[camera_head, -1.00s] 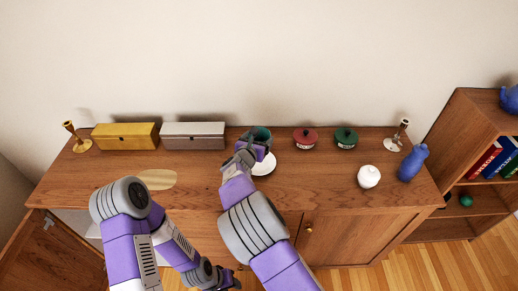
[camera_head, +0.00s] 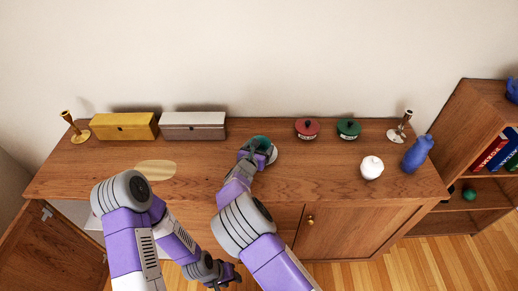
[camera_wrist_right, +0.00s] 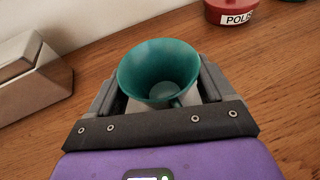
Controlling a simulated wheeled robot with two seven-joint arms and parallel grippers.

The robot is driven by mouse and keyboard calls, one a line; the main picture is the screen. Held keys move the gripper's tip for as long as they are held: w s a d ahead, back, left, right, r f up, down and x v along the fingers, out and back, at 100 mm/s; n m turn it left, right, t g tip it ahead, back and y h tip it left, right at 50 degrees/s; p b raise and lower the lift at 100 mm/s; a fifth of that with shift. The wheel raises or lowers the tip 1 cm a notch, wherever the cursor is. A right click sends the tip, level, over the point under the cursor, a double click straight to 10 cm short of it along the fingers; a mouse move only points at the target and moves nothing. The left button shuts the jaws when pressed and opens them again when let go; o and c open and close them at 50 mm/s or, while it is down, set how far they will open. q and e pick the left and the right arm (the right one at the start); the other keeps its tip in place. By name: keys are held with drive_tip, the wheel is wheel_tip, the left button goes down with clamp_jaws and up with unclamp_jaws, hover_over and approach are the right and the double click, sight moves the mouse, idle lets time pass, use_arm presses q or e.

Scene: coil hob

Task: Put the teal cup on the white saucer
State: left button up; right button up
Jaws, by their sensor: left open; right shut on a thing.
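The teal cup (camera_head: 263,140) is upright at my right gripper (camera_head: 259,151) on the cabinet top. In the right wrist view the cup (camera_wrist_right: 160,68) sits between the two fingers, its open mouth facing the camera. My right gripper is shut on it. The white saucer (camera_head: 273,154) shows as a small part beside and under the gripper; the rest is hidden. The cup is over or at the saucer, but I cannot tell whether it touches it. My left gripper (camera_head: 228,281) is open and empty, low in front of the cabinet.
A grey box (camera_head: 193,126) and a yellow box (camera_head: 123,127) stand left of the cup. Red (camera_head: 307,128) and green (camera_head: 348,128) lidded pots, a white jar (camera_head: 371,168), a blue figure (camera_head: 417,154) and a candlestick (camera_head: 401,128) stand right. The left cabinet door (camera_head: 60,252) is open.

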drive_tip(key=shift+f, duration=0.2)
drive_tip(key=o, duration=1)
drive_tip(key=shift+r, duration=0.15)
drive_tip(key=shift+s+a+r, duration=0.1)
drive_tip(key=shift+r, duration=0.1)
drive_tip(key=p+v, duration=0.1)
drive_tip(key=v, duration=1)
drive_tip(key=shift+s+p, duration=0.3)
drive_tip(key=shift+s, duration=0.1)
